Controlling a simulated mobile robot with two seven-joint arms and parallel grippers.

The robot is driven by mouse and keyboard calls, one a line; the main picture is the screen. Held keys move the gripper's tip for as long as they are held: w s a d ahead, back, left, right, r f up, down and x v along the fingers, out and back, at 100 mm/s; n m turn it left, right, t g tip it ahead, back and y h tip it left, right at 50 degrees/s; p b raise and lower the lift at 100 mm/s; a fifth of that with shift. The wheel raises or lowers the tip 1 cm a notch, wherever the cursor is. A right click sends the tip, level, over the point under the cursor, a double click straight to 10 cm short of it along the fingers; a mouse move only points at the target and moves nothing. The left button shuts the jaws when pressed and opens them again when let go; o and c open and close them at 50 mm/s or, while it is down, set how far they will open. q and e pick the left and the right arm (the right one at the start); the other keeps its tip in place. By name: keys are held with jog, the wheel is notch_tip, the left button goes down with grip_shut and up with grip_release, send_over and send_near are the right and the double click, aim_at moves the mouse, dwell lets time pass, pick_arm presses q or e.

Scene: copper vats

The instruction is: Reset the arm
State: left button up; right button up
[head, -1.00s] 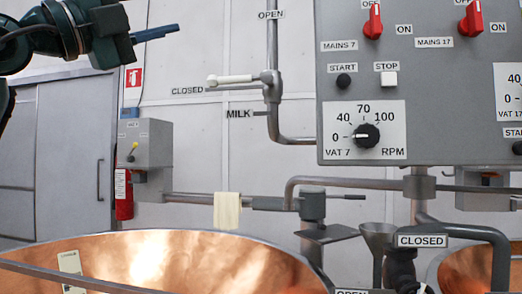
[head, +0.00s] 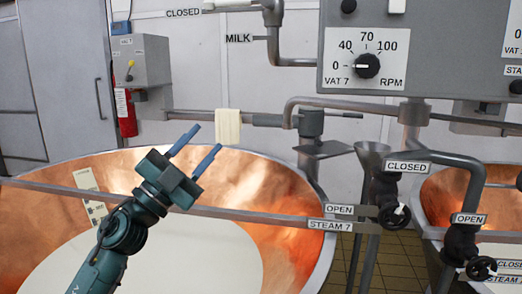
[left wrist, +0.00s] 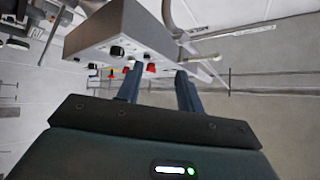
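My left gripper (head: 195,150) is in the head view, over the large copper vat (head: 290,200) that holds white liquid. Its two blue fingers stand apart with nothing between them, pointing up and right. In the left wrist view the same two fingers (left wrist: 158,88) are parted and empty, with the grey control box (left wrist: 125,30) beyond them. My right gripper is in neither view.
A control panel (head: 430,75) with a VAT 7 dial (head: 367,65) hangs at upper right. Steam valves (head: 393,215) stand right of the vat. A metal bar (head: 265,215) crosses the vat. A red extinguisher (head: 126,112) is at the left wall.

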pick_arm(q)
jog(key=s+a+f+n+y+p, duration=0.25)
jog(key=f+n+y, duration=0.45)
jog(key=f, duration=0.6)
jog(key=s+a+f+n+y+p, duration=0.15)
jog(key=s+f+n+y, duration=0.4)
jog(key=f, duration=0.75)
jog(key=s+f+n+g+y+p, duration=0.2)
jog(key=s+f+n+g, duration=0.3)
jog(key=s+f, duration=1.1)
jog(key=shift+s+d+f+g+p, duration=0.3)
jog(key=shift+s+d+g+p, duration=0.15)
jog(key=shift+s+g, duration=0.6)
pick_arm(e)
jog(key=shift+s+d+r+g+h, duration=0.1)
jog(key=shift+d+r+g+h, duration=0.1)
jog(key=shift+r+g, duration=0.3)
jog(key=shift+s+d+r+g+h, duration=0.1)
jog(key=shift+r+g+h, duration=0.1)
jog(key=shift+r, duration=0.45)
